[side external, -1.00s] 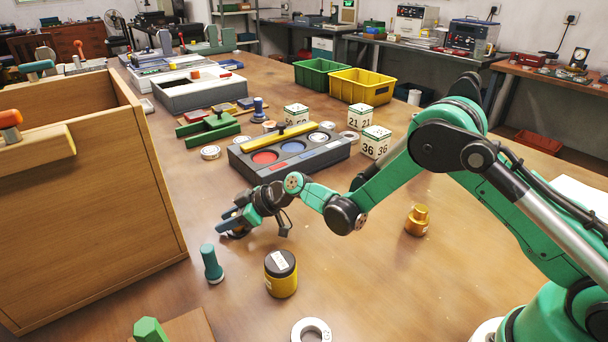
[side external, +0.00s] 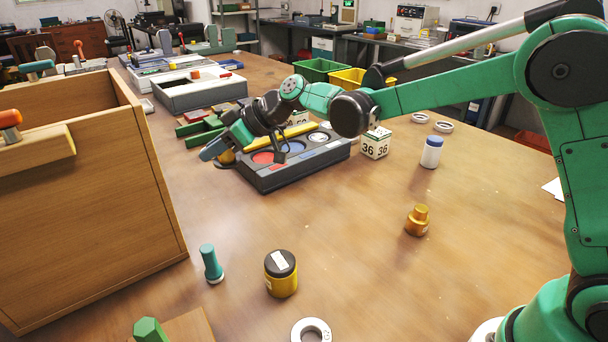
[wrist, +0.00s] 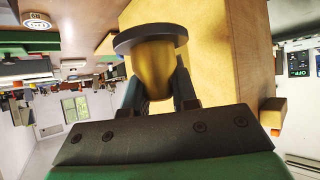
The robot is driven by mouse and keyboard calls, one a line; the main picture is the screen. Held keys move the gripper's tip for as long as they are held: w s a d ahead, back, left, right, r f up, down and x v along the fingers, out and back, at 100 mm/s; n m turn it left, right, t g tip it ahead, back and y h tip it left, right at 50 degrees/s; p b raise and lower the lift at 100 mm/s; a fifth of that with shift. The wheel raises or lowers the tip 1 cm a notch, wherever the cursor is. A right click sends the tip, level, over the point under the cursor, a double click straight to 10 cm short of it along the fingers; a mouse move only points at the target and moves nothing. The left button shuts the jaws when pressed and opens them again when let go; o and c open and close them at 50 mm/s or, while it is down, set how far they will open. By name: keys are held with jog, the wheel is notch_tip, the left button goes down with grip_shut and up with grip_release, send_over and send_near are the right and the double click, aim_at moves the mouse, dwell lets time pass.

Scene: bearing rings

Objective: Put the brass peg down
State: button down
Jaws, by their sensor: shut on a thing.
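My gripper (side external: 215,152) is shut on the brass peg (wrist: 155,68), seen close up in the wrist view. The peg has a rounded gold body and a wide dark disc at one end, and the fingers grip its body from both sides. In the side view a small gold part of the peg (side external: 227,157) shows by the fingers. The gripper holds it in the air, by the left end of the grey tray with coloured wells (side external: 290,178); the exact height is hard to tell.
A wooden box (side external: 90,200) stands at left. A teal peg (side external: 211,265), a black-lidded yellow jar (side external: 281,275), a stepped brass-coloured piece (side external: 417,220) and a white ring (side external: 311,331) stand in front. A number cube (side external: 376,144) is beside the tray. The middle table is clear.

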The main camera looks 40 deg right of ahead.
notch_tip(320, 180, up, 3)
jog(key=shift+f, duration=0.1)
jog(key=shift+d+r, duration=0.15)
jog(key=shift+r, duration=0.2)
jog(key=s+d+f+m+t+h, duration=0.1)
jog(key=s+d+f+m+h, duration=0.15)
jog(key=d+m+h, duration=0.95)
jog(key=s+d+f+m+h, duration=0.2)
jog(key=s+d+m, duration=0.15)
jog(key=d, duration=1.55)
jog(key=s+d+r+m+g+h, duration=0.2)
jog(key=s+d+m+g, duration=0.55)
jog(key=s+d, duration=0.25)
jog(key=s+d+r+m+g+h, duration=0.25)
jog(key=s+d+m+g, duration=0.35)
jog(key=s+d+m, duration=0.4)
jog(key=shift+n, duration=0.7)
jog(key=f, duration=1.8)
jog(key=shift+w+d+f, duration=0.3)
jog(key=shift+d+f, duration=0.1)
